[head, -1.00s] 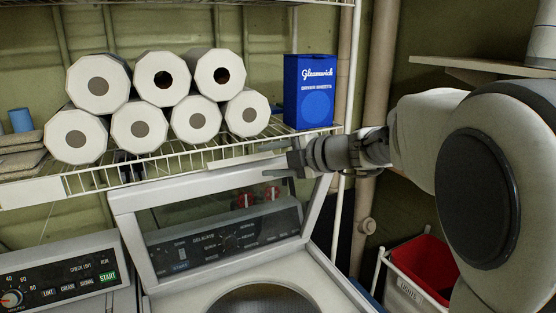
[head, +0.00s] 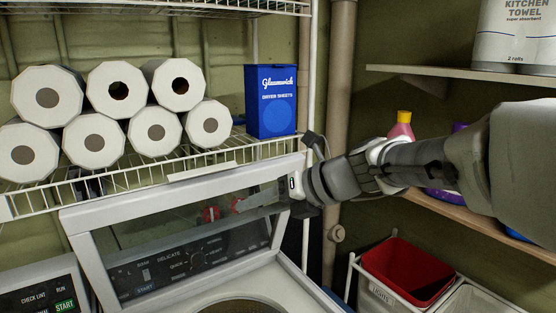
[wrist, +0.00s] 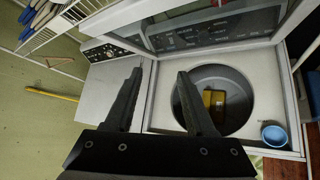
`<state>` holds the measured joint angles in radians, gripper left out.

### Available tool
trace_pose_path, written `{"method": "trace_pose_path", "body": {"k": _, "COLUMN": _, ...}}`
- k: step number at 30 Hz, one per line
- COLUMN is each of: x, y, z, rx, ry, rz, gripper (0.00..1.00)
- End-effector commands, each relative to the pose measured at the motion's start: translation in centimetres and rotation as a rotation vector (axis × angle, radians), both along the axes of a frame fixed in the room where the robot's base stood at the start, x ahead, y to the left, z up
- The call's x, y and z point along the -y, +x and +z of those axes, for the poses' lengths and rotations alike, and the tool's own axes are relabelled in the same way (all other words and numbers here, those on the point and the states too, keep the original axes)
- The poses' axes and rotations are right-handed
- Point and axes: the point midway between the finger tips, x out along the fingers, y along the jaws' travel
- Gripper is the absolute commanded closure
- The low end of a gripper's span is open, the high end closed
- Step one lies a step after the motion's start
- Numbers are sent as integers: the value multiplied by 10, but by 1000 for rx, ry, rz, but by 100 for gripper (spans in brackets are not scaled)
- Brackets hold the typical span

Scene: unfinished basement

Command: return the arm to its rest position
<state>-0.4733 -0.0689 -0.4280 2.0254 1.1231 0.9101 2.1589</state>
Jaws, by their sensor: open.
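My arm reaches in from the right in the head view. My gripper (head: 290,178) is in front of the upper right corner of the raised washer lid (head: 80,217), below the blue dryer sheets box (head: 271,102). Part of the gripper is hard to make out there. In the wrist view my gripper (wrist: 160,77) has its two dark fingers apart with nothing between them. They point over the open washer, whose drum (wrist: 230,78) lies beyond the right finger. I cannot tell whether the gripper touches the lid.
Paper rolls (head: 96,140) are stacked on the wire shelf (head: 130,179). A red-lined hamper (head: 405,270) stands at lower right. Wall shelves (head: 455,216) at right hold bottles and kitchen towel (head: 515,35). A blue cup (wrist: 274,135) sits at the washer's right edge.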

Motion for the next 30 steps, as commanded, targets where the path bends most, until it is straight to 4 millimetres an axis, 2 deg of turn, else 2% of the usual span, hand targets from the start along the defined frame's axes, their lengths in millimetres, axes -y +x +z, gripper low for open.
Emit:
{"method": "trace_pose_path", "body": {"k": 6, "x": 32, "y": -53, "z": -27, "rx": 376, "ry": -348, "rz": 338, "gripper": 45}}
{"method": "trace_pose_path", "body": {"k": 11, "x": 57, "y": -89, "z": -48, "rx": 635, "ry": -614, "rz": 621, "gripper": 45}}
{"method": "trace_pose_path", "body": {"k": 18, "x": 96, "y": -137, "z": -84, "rx": 965, "ry": -1012, "rz": 1115, "gripper": 45}}
{"method": "trace_pose_path", "body": {"k": 24, "x": 133, "y": -172, "z": -112, "rx": 1148, "ry": -1309, "rz": 1603, "gripper": 45}}
{"method": "trace_pose_path", "body": {"k": 30, "x": 163, "y": -195, "z": -131, "rx": 1205, "ry": -1482, "rz": 2046, "gripper": 45}}
